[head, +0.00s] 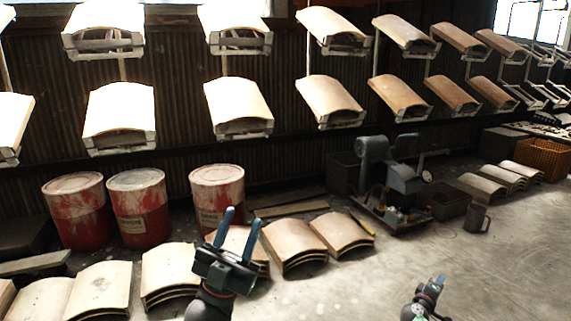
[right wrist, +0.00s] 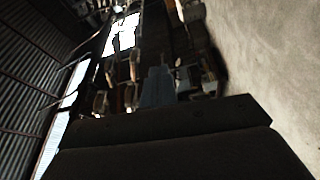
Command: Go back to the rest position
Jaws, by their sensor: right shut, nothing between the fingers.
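My left gripper (head: 242,217) is in the lower middle of the head view, its two blue fingers pointing up and standing apart with nothing between them. It overlaps a stack of curved panels behind it in the picture. My right gripper (head: 438,281) is at the lower right of the head view, over the bare floor, with its fingers together and empty. Its blue fingers also show in the right wrist view (right wrist: 158,88), above the dark gripper body. Neither gripper appears to hold anything.
Curved panels (head: 118,108) hang in two rows along the wall. Red drums (head: 142,208) stand at the left. Stacked curved panels (head: 293,242) lie on the floor. A blue-grey machine (head: 374,160) and an orange crate (head: 545,158) stand further back. The floor (head: 510,265) at right is clear.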

